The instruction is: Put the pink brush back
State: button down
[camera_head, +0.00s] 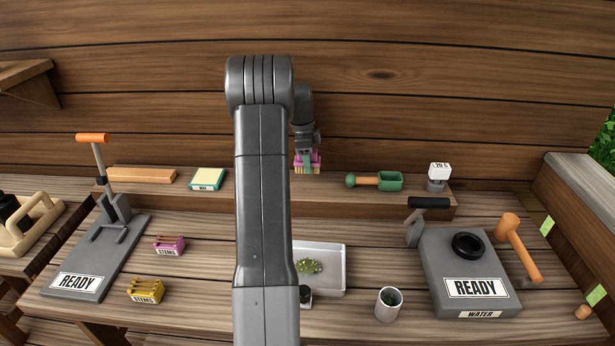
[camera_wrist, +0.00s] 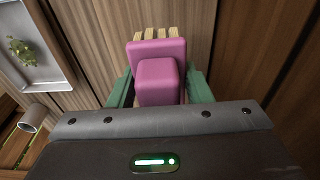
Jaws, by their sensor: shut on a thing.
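The pink brush (camera_head: 314,156) is held by my gripper (camera_head: 307,162) above the raised back shelf, near the wooden wall. In the wrist view the pink brush (camera_wrist: 158,70) fills the space between the green fingers of my gripper (camera_wrist: 160,88). Its pale bristles point away from the gripper. In the head view the bristles hang downward. I cannot tell whether they touch the shelf.
The shelf (camera_head: 340,195) bears a wax block (camera_head: 207,179) at left and a green scoop (camera_head: 389,181) at right. Below stand a white tray (camera_head: 337,258) with green sprigs, a grey cup (camera_head: 389,304) and a grey machine (camera_head: 470,268). My arm hides the middle.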

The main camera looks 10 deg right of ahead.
aim_at(308, 184)
jog(key=shift+f+p, duration=0.55)
jog(key=shift+f, duration=2.25)
jog(key=shift+f, duration=0.1)
jog(key=shift+f, duration=0.15)
jog(key=c, duration=0.7)
grip_release()
jog(key=r+b, duration=0.1)
jog(key=r, duration=0.3)
jog(key=a+r, duration=0.1)
jog(key=r, duration=0.4)
jog(key=r+b, duration=0.1)
jog(key=r, duration=0.4)
jog(key=shift+w+a+b, duration=0.2)
jog(key=shift+w+b, duration=0.15)
jog(key=shift+w, duration=0.05)
